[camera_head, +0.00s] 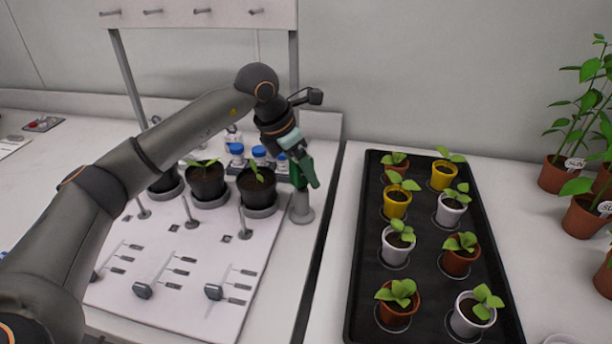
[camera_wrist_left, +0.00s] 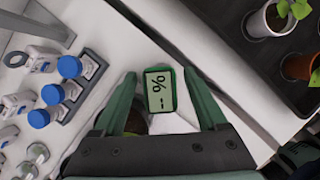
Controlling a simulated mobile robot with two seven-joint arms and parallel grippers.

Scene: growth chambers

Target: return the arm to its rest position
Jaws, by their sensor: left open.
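My left arm (camera_head: 140,165) reaches in from the left over the white board. Its gripper (camera_head: 306,182) points down near the board's right edge, beside the rightmost black pot. In the left wrist view the green gripper fingers (camera_wrist_left: 163,88) are spread wide. A green meter (camera_wrist_left: 160,92) with a pale display reading "% --" shows between them, with gaps on both sides. In the head view a grey round stand (camera_head: 302,212) is just below the gripper. My right gripper is not in view.
Black pots with seedlings (camera_head: 207,184) and blue-capped bottles (camera_head: 236,150) stand left of the gripper. A black tray (camera_head: 357,270) with several small potted plants lies to the right. A rack frame (camera_head: 122,75) rises behind. Taller plants (camera_head: 556,176) stand at far right.

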